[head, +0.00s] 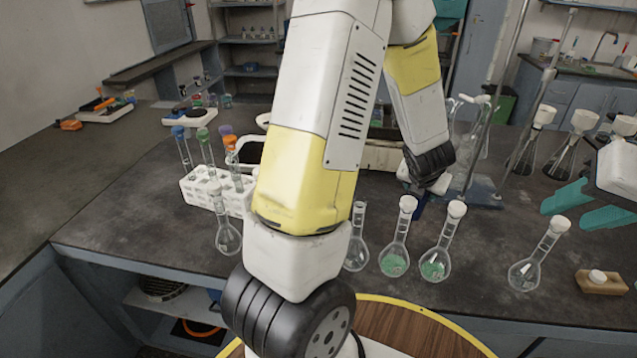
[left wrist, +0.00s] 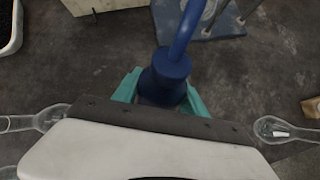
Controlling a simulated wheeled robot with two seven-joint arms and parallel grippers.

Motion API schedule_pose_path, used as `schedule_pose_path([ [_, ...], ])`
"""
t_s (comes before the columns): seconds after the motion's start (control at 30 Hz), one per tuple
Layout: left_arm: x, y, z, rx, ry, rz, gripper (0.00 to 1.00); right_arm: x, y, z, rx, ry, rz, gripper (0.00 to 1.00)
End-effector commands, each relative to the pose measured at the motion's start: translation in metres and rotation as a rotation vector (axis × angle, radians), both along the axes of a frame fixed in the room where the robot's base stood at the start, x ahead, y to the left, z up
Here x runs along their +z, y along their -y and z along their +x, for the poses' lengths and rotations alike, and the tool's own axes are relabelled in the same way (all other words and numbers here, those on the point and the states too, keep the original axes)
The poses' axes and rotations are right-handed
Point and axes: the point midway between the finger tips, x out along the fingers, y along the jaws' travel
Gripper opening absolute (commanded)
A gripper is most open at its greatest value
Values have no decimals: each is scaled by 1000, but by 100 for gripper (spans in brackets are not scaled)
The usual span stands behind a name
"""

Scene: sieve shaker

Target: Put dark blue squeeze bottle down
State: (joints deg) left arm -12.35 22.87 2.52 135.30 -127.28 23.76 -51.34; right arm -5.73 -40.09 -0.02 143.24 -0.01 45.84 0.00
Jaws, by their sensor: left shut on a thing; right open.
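The dark blue squeeze bottle (left wrist: 166,72) is upright in view between the teal fingers of my left gripper (left wrist: 160,90) in the left wrist view. The gripper is shut on its body, and the bottle's curved spout points away. In the head view only a small blue part of the bottle (head: 421,204) shows below my left wrist; the left fingers are hidden there. I cannot tell whether its base touches the bench. My right gripper (head: 563,212) is open and empty above the bench at the right.
Several round flasks with white stoppers stand along the front, including one with green contents (head: 436,263). A white rack (head: 196,193) with tubes stands left. A blue stand base (head: 484,192) lies behind the bottle. Bare bench (head: 489,238) shows between the front flasks.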

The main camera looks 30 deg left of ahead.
Motion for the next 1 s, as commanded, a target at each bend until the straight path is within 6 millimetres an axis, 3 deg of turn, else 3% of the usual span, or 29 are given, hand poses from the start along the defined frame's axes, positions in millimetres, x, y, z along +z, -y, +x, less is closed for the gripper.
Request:
schedule_pose_path([
  [0.27,2,-22,15,102,17,-5,34,0,0,0,0,0,0,42],
  [0.53,6,-68,36,297,51,-9,34,0,0,0,0,0,0,42],
  [0.67,8,-108,50,464,80,-8,34,0,0,0,0,0,0,42],
  [0.8,13,-168,60,702,125,3,34,0,0,0,0,0,0,42],
  [1.0,19,-255,54,1065,194,38,34,0,0,0,0,0,0,42],
])
